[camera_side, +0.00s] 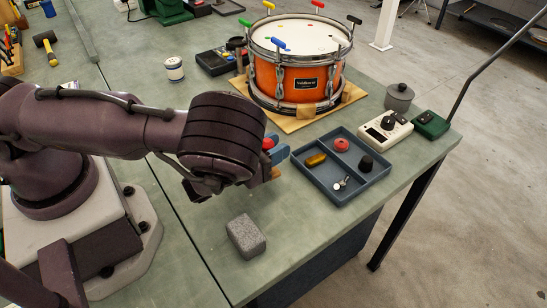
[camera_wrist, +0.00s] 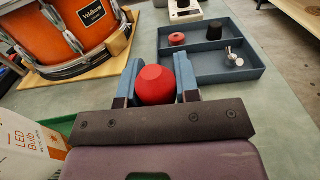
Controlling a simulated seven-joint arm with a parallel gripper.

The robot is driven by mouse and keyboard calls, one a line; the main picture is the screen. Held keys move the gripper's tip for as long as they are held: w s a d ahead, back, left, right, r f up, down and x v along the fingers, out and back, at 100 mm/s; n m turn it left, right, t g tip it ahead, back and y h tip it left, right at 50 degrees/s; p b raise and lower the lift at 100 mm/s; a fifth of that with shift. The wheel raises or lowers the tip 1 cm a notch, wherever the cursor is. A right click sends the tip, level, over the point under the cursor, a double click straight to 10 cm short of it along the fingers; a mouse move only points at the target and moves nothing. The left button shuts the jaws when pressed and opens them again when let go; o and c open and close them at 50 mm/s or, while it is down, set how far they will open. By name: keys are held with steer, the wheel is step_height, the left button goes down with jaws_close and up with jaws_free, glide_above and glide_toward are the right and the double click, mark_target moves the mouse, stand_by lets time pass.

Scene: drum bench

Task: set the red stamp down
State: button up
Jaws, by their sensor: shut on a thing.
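My gripper (camera_side: 277,157) has blue fingers and is shut on the red stamp (camera_side: 268,143), just left of the blue-grey tray. In the wrist view the stamp's rounded red top (camera_wrist: 156,84) shows between the two fingers (camera_wrist: 158,72). The stamp's underside is hidden, so I cannot tell whether it touches the bench.
The blue-grey divided tray (camera_side: 328,190) holds a red round piece (camera_side: 341,145), an amber piece (camera_side: 316,160), a black knob (camera_side: 366,163) and small metal parts. An orange drum (camera_side: 297,76) stands behind. A grey block (camera_side: 245,237) lies in front. An LED bulb box (camera_wrist: 28,148) stands close left.

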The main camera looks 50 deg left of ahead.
steer(key=shift+f, duration=1.4)
steer(key=shift+f, duration=0.15)
steer(key=o, duration=0.9)
